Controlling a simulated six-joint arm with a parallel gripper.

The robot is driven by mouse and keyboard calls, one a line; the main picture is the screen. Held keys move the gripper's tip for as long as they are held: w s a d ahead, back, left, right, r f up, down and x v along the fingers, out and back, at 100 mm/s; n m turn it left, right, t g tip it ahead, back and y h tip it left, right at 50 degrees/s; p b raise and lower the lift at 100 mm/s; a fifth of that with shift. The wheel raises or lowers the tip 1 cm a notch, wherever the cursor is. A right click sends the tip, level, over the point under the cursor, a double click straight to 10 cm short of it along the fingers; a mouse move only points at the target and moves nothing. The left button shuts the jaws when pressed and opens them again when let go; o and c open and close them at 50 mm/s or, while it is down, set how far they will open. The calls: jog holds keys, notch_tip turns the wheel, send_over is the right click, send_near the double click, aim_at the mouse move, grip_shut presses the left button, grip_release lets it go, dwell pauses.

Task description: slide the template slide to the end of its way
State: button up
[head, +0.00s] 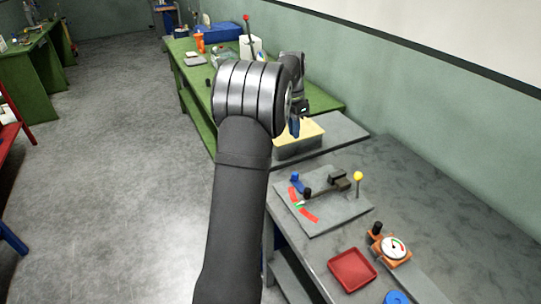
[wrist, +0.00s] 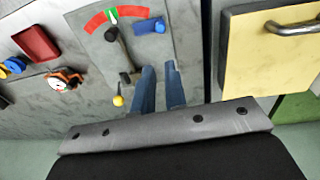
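A yellow panel with a metal bar handle (wrist: 294,27), which looks like the template slide (wrist: 258,62), lies in a dark grey frame at the right of the wrist view. In the head view the yellow slide (head: 305,132) sits on a grey block beyond the lever plate, partly hidden by my arm. My gripper (wrist: 160,72) has two blue fingers with a narrow gap between them and nothing in it. It is left of the slide in the wrist view, apart from the handle. In the head view my gripper (head: 294,128) is in front of the yellow top.
A grey plate (head: 338,212) carries a black lever, a red and green arc, a blue block and a yellow-ball knob (head: 358,177). A red tray (head: 352,270), a dial gauge (head: 393,247) and a blue ring (head: 397,298) lie nearer. A green bench (head: 190,80) stands behind.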

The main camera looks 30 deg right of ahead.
aim_at(295, 177)
jog(key=w+a+f+g+h, duration=0.1)
jog(key=w+a+f, duration=0.1)
jog(key=w+f, duration=0.1)
jog(key=w+a+f+n+g+h, duration=0.1)
jog(key=w+a+f+h, duration=0.1)
jog(key=w+f, duration=0.1)
jog(key=w+a+f+g+h, duration=0.1)
jog(key=w+a+f+h, duration=0.1)
jog(key=w+a+f, duration=0.1)
jog(key=shift+w+a+f+n+g, duration=0.1)
jog(key=shift+w+f+n+g, duration=0.05)
jog(key=shift+f+n+g, duration=0.2)
grip_shut()
jog(key=shift+f, duration=0.1)
jog(key=x, duration=1)
jog(key=shift+d+f, duration=0.1)
jog(key=shift+d, duration=0.15)
jog(key=s, duration=0.2)
jog(key=shift+s+d+r, duration=0.2)
jog(key=shift+s+r, duration=0.05)
jog(key=shift+s, duration=0.05)
jog(key=shift+s+d, duration=0.2)
jog(key=shift+s, duration=0.4)
